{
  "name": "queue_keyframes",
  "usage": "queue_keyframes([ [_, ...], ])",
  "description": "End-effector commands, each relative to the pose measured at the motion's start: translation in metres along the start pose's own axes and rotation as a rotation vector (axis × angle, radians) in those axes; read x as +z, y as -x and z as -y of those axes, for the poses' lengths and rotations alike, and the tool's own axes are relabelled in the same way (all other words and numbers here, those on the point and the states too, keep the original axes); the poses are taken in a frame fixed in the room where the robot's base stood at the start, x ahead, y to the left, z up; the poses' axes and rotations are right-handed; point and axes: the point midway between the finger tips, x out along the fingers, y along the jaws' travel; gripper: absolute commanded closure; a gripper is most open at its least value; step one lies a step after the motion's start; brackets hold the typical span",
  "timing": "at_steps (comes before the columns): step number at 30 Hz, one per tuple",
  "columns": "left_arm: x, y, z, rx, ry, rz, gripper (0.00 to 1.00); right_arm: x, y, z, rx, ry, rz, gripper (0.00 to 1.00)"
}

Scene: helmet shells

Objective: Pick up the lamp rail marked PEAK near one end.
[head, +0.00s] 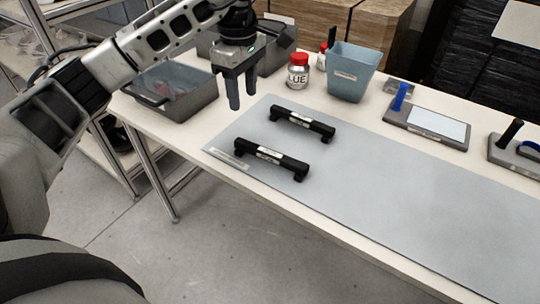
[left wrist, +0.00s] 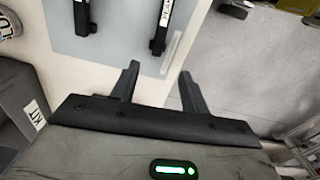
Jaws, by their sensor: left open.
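Two black lamp rails with white labels lie on the grey mat (head: 400,200). The far rail (head: 302,123) and the near rail (head: 271,158) lie roughly parallel. The label lettering is too small for me to tell which one reads PEAK. My left gripper (head: 243,100) is open and empty, fingers down, above the table to the left of the rails. In the left wrist view its fingers (left wrist: 160,70) point toward the near rail (left wrist: 163,22), whose label is only partly visible. The far rail also shows there (left wrist: 82,14), cut off by the frame. My right gripper is out of view.
A grey bin (head: 175,98) stands at the table's left end. A red-capped glue bottle (head: 298,72) and a blue-grey bucket (head: 352,75) stand behind the mat. A handled tool with a pale plate (head: 435,123) lies farther right. The mat's right part is clear.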

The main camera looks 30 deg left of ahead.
Motion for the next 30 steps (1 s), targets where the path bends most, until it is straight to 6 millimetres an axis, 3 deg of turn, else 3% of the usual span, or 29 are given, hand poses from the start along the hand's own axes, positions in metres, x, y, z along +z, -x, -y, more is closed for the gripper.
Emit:
queue_keyframes([
  [12, 0.002, -0.084, 0.001, -0.006, 0.000, 0.002, 0.55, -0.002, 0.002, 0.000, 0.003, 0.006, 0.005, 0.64],
  [20, 0.003, -0.104, 0.001, -0.004, -0.001, 0.003, 0.55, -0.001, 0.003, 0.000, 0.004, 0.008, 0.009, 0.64],
  [30, 0.007, -0.148, -0.001, -0.004, 0.000, 0.003, 0.55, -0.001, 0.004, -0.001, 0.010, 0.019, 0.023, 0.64],
])
